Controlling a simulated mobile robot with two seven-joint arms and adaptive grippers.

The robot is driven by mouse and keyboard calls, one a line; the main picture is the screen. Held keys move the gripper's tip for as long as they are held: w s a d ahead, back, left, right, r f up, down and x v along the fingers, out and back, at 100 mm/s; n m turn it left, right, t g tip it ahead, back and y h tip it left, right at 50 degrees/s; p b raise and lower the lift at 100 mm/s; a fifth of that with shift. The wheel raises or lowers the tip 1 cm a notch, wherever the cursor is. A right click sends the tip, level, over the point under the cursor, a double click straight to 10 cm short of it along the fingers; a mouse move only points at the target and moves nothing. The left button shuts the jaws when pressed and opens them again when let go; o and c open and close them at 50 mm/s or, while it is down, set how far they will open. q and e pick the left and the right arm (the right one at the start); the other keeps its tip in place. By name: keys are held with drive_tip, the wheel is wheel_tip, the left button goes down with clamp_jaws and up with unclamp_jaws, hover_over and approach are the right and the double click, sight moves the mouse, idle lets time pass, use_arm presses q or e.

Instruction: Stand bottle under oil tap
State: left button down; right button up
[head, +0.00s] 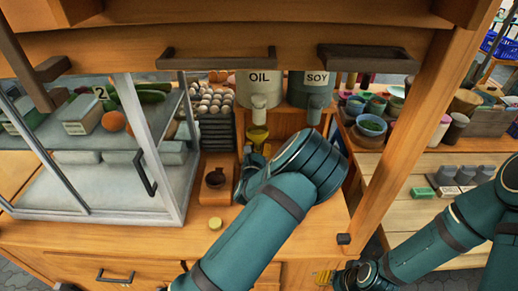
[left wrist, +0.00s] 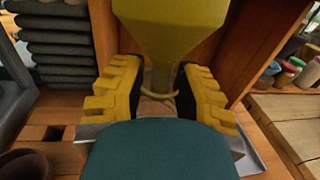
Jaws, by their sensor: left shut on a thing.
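The oil container (head: 256,88), marked OIL, hangs at the back of the stall with its pale tap pointing down. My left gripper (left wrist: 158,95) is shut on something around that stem. A thin pale ring shows there; I cannot make out a separate bottle body. My wrist hides the lower part. My right gripper (head: 324,277) is low at the counter's front, small and partly hidden.
The soy container (head: 310,90) hangs right of the oil. A glass case (head: 100,165) stands left, and stacked egg trays (head: 214,128) are behind. A dark cup on a wooden block (head: 215,194) and a yellow round piece (head: 213,223) are left of my forearm. A wooden post (head: 400,150) rises right.

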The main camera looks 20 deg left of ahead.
use_arm(q)
drive_tip(key=shift+w+a, duration=0.1)
drive_tip(key=shift+w, duration=0.65)
drive_tip(key=shift+w+f, duration=0.1)
drive_tip(key=shift+f, duration=0.7)
drive_tip(key=c, duration=0.7)
unclamp_jaws()
drive_tip(key=shift+f, duration=0.1)
drive_tip(key=shift+s, duration=0.3)
drive_tip(key=s+d, duration=0.1)
drive_tip(key=s, duration=1)
drive_tip(key=shift+s+d, duration=0.2)
drive_tip(key=shift+d, duration=0.15)
